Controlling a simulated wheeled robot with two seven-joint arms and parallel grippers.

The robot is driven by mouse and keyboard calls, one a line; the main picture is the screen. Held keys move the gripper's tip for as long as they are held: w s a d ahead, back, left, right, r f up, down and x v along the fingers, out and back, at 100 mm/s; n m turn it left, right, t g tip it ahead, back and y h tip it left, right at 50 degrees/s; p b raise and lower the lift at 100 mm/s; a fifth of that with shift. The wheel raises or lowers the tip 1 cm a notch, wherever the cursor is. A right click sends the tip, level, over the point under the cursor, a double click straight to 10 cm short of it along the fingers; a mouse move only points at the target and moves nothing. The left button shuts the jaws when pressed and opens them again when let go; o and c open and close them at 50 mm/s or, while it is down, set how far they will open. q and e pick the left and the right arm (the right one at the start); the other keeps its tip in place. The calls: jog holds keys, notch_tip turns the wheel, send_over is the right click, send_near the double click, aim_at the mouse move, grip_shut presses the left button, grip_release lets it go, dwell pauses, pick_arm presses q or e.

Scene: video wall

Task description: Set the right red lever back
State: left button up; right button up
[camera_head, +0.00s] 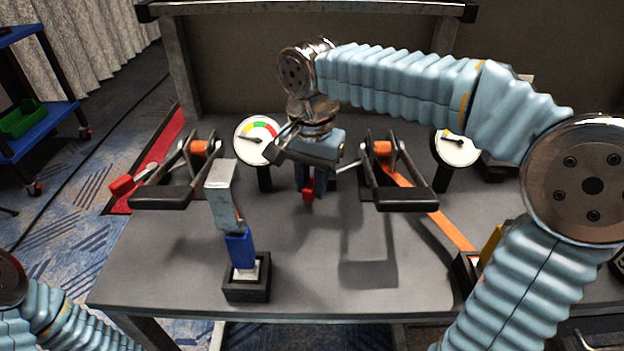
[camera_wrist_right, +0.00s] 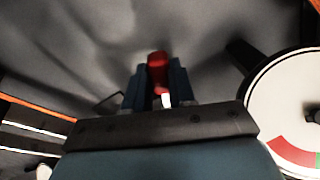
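The right red lever has a red knob (camera_head: 308,190) and a pale rod leading right to a black clamp (camera_head: 405,196) on the grey table. My right gripper (camera_head: 309,182) points down at the knob, its blue fingers on either side. In the right wrist view the red knob (camera_wrist_right: 158,70) fills the narrow gap between the fingers (camera_wrist_right: 158,85), which look closed on it. The left red lever (camera_head: 122,185) points out to the left of its own black clamp (camera_head: 160,197). Only part of my left arm shows at the lower left; its gripper is out of view.
A grey and blue tool (camera_head: 239,248) stands upright in a black holder (camera_head: 247,289) at the front. Two round gauges (camera_head: 257,140) (camera_head: 456,148) stand behind. An orange strip (camera_head: 450,230) runs right of the right clamp. The front middle of the table (camera_head: 330,290) is clear.

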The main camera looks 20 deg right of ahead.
aim_at(311, 183)
jog(key=shift+f, duration=0.1)
notch_tip(311, 183, up, 14)
jog(key=shift+f, duration=0.15)
dwell(0.5)
dwell(0.4)
